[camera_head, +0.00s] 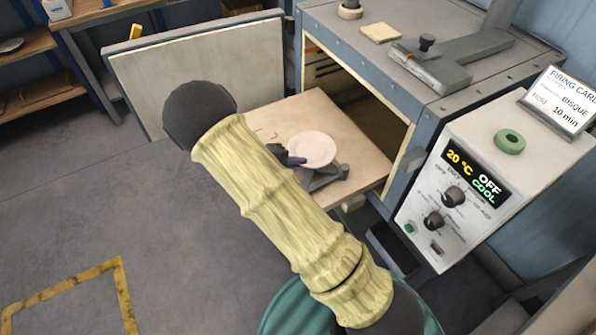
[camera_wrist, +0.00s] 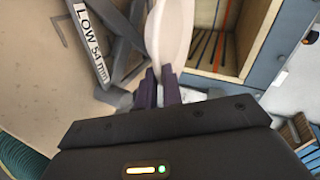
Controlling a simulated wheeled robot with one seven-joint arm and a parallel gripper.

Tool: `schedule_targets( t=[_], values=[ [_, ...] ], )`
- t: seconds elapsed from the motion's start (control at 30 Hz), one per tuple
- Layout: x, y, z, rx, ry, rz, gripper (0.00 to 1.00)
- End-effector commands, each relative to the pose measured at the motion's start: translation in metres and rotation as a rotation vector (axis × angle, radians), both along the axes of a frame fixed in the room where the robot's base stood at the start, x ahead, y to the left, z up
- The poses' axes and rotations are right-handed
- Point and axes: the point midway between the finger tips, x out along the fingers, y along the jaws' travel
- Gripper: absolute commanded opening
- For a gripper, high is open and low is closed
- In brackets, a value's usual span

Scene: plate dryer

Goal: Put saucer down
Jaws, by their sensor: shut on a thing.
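The white saucer (camera_head: 313,149) is at the tips of my gripper (camera_head: 291,161), above the pulled-out kiln shelf (camera_head: 362,158). In the wrist view, the saucer (camera_wrist: 172,28) shows nearly edge-on. The purple-grey fingers of my gripper (camera_wrist: 160,90) are shut on its near rim. A grey stand (camera_head: 326,178) is on the shelf below and beside the saucer. In the wrist view, the stand (camera_wrist: 122,55) carries a label reading "LOW 54 mm". I cannot tell whether the saucer touches the stand.
The kiln (camera_head: 418,110) stands open behind the shelf, its door (camera_head: 200,65) swung to the left. A control panel (camera_head: 455,205) reads 20 °C, OFF, COOL. A firing card (camera_head: 562,100) reads BISQUE. The shelf has bare room around the stand.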

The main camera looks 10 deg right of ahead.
Motion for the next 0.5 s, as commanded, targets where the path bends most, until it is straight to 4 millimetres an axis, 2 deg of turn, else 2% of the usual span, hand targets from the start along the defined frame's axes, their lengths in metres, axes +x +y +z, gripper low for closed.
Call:
schedule_targets(
  t=[0.33,0.5],
  values=[
    [0.000,0.000,-0.004,-0.001,-0.001,0.000,0.00],
    [0.000,0.000,-0.024,-0.004,0.001,0.000,0.00]
  ],
)
